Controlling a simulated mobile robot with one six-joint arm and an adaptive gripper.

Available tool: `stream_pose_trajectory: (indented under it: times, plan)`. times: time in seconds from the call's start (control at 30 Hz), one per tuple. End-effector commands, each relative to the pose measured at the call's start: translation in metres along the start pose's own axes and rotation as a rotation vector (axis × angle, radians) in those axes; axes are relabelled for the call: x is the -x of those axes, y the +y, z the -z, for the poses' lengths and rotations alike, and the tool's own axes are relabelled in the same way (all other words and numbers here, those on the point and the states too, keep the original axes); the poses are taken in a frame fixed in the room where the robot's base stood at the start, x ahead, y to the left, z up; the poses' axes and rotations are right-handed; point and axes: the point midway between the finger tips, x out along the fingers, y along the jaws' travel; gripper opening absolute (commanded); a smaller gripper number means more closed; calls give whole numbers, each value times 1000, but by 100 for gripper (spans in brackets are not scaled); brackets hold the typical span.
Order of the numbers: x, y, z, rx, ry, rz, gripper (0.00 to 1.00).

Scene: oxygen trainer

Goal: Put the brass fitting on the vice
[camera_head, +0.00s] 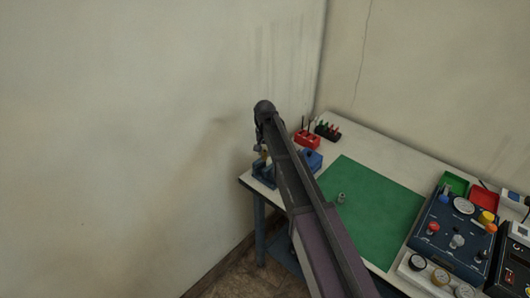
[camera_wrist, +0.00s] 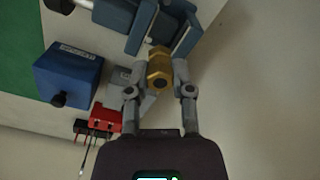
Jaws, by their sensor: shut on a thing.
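The brass fitting (camera_wrist: 159,68) is a gold hexagonal piece between the fingertips of my gripper (camera_wrist: 159,75), which is shut on it. In the head view the fitting (camera_head: 265,155) is a tiny gold spot, partly hidden by my arm. The blue vice (camera_wrist: 187,34) is just beyond the fitting in the wrist view, with its two jaws on either side of the fitting's far end. Whether the fitting touches the vice I cannot tell. In the head view the vice (camera_head: 264,174) stands at the table's left corner, below my gripper (camera_head: 258,148).
A blue box (camera_wrist: 68,75) and a red holder with tools (camera_wrist: 105,118) stand near the vice. A green mat (camera_head: 378,215) carries a small metal piece (camera_head: 341,198). A dark gauge panel (camera_head: 452,232) stands at right. The wall is close at left.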

Motion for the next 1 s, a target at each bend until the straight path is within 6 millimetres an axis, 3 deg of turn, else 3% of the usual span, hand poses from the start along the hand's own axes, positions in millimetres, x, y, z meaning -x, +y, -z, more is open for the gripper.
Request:
stream_pose_trajectory:
  times: [0.3,1.0]
  plan:
    - [-20,0,0,1,0,0,0]
    - [-21,-1,0,2,0,0,0]
